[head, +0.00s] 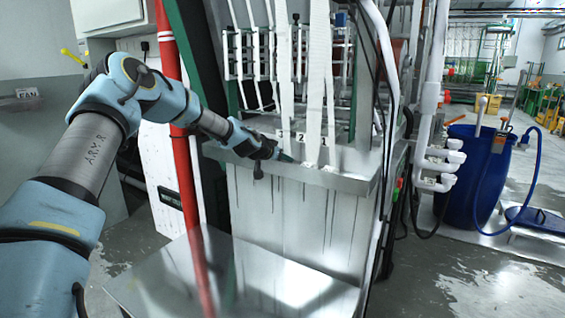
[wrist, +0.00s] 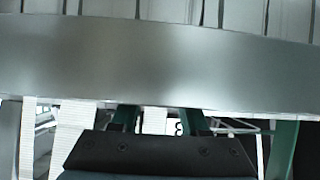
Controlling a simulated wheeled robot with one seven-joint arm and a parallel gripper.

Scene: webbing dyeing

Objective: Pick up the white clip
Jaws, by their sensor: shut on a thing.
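My gripper (head: 284,157) is at the steel ledge of the machine, just below the plate numbered 3. In the wrist view its two green fingers (wrist: 158,120) stand on either side of a small white piece, the white clip (wrist: 154,121), and are shut on it. The clip is mostly hidden by the gripper in the head view. A black upside-down digit shows beside the right finger in the wrist view. I cannot tell whether the clip is still touching the ledge.
White webbing straps (head: 316,75) hang above the steel ledge (head: 340,180), close to my gripper. A red pipe (head: 187,190) stands left of the machine, near my forearm. A steel platform (head: 165,285) lies below. A blue barrel (head: 470,175) with a hose stands at right.

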